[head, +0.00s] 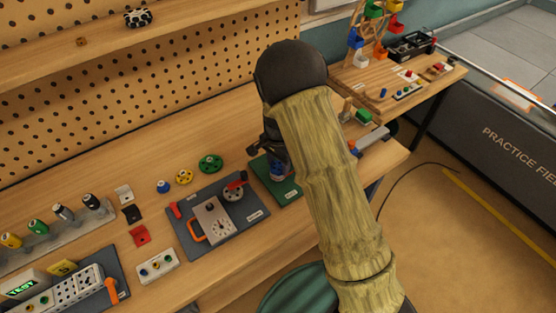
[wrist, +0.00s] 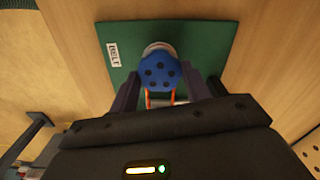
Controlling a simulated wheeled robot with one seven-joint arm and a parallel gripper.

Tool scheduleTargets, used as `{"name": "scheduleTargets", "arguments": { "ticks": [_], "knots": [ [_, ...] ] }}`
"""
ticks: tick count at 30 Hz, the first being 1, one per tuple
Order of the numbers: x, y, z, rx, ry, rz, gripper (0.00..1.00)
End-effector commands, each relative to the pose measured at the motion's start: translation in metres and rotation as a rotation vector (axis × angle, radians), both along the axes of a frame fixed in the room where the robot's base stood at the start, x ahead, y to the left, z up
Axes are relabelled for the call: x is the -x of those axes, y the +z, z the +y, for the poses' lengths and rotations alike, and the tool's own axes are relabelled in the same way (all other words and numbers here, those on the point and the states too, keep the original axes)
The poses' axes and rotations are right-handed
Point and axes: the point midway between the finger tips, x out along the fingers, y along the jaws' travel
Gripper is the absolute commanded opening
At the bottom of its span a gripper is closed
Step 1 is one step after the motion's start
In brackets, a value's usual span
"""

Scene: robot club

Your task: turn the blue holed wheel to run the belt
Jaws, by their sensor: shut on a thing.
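The blue holed wheel (wrist: 160,70) sits between the two fingers of my gripper (wrist: 161,77) in the wrist view. My gripper is shut on it. An orange belt (wrist: 147,97) shows beside a pale roller just below the wheel; the rest of it is hidden by the wheel and my gripper. The green base board (wrist: 205,42) lies under them with a white BELT label (wrist: 113,54). In the head view, the board (head: 288,191) is partly hidden by my arm, and my gripper (head: 272,158) points down over it.
A grey board (head: 180,225) with an orange handle and a crank stands left of the green board. Blue, yellow and green wheels (head: 210,163) lie behind it. Small blocks (head: 366,116) lie right of my arm. Open wood (head: 110,165) runs along the pegboard.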

Motion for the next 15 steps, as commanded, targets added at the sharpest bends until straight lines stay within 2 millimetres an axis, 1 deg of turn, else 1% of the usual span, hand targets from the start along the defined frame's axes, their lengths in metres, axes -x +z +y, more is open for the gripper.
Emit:
{"name": "scheduleTargets", "arguments": {
  "ticks": [1, 15],
  "knots": [
    [-0.0018, 0.0038, 0.0001, 0.001, -0.042, -0.006, 0.25],
    [-0.0020, 0.0039, -0.0004, 0.000, -0.466, -0.006, 0.25]
  ]
}}
